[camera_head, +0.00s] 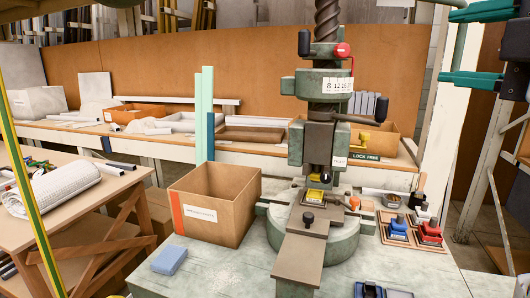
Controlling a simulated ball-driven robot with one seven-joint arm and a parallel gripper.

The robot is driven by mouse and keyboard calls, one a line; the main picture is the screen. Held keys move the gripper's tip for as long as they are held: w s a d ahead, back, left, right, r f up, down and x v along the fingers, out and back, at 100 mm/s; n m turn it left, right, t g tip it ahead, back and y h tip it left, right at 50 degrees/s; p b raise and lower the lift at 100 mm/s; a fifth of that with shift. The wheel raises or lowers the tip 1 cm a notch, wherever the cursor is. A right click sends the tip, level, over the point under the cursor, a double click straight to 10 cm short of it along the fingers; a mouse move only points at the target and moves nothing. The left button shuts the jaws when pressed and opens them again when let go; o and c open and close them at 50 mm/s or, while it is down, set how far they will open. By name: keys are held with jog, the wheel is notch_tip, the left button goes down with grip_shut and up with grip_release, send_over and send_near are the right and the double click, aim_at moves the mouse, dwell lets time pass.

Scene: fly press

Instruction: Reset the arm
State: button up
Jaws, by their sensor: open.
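The fly press (315,165) stands in the middle on a worn pale green bench. Its dark threaded screw (327,20) rises out of the top of the picture. A black knob (304,43) and a red knob (342,50) sit near the screw. A label strip with numbers (338,86) is on the collar below. A yellow piece (315,195) lies under the ram, on the press bed; I cannot tell whether the ram touches it. The upper end of the press is cut off. My gripper is not in view.
An open cardboard box (215,205) stands left of the press. A blue block (169,260) lies in front of it. Blue and red tools (428,233) stand right of the press. A yellow-green striped post (30,205) crosses the left side. Teal-armed racking (478,79) stands at upper right.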

jog(key=w+d+f+m+g+h+p, duration=0.1)
jog(key=w+f+m+g, duration=0.2)
jog(key=f, duration=0.5)
jog(key=w+d+f+m+g+p, duration=0.15)
jog(key=f+m, duration=0.25)
jog(key=f, duration=0.5)
jog(key=s+f+m+g+h+p, duration=0.1)
jog(key=s+f+m+g, duration=0.15)
jog(key=f, duration=0.65)
jog(key=s+f+m+g+p, duration=0.1)
jog(key=f+m+p, duration=0.15)
jog(key=f, duration=0.65)
jog(key=s+d+f+m+g+h+p, duration=0.2)
jog(key=s+f+m+g, duration=0.6)
jog(key=s+f, duration=1.5)
jog(key=s+p, duration=0.1)
jog(key=s, duration=0.2)
jog(key=shift+s+d+f+m+g, duration=0.2)
jog(key=shift+s+d+m+g, duration=0.1)
jog(key=shift+s+d, duration=0.1)
